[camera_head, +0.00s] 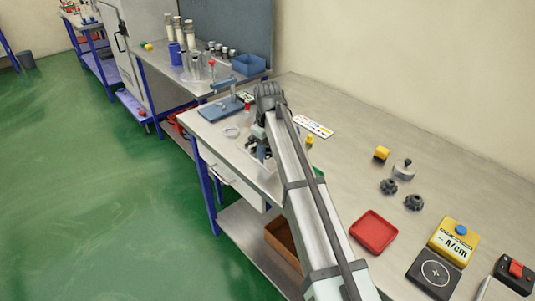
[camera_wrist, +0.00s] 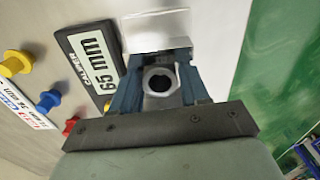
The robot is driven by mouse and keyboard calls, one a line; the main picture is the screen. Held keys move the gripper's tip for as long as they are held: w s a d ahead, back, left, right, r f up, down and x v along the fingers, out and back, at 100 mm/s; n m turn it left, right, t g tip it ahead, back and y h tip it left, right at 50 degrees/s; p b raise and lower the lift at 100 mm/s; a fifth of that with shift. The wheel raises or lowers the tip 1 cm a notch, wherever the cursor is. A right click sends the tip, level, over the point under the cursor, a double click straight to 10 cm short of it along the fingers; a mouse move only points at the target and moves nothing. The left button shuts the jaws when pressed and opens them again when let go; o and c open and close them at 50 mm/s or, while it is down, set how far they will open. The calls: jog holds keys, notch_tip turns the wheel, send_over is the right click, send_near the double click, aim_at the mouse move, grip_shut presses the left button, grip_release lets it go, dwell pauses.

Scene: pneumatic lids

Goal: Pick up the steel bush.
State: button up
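In the wrist view a grey metal ring with a dark round bore, seemingly the steel bush (camera_wrist: 161,82), sits between the two blue fingers of my gripper (camera_wrist: 162,78). The fingers stand close at both its sides; I cannot tell whether they press on it. A pale, bright block (camera_wrist: 156,30) lies just beyond the fingertips. In the head view my gripper (camera_head: 260,148) is low over the bench's front edge, partly behind my arm, and the bush there is hidden or too small to make out.
A dark caliper display reading 65 mm (camera_wrist: 90,60) lies close left of the fingers. Yellow (camera_wrist: 15,64), blue (camera_wrist: 48,101) and red knobs lie farther left. A pale ring (camera_head: 232,131) and a blue press (camera_head: 222,106) stand near my gripper. A red tray (camera_head: 374,232) is farther right.

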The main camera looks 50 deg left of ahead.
grip_shut()
jog(key=shift+r, duration=0.1)
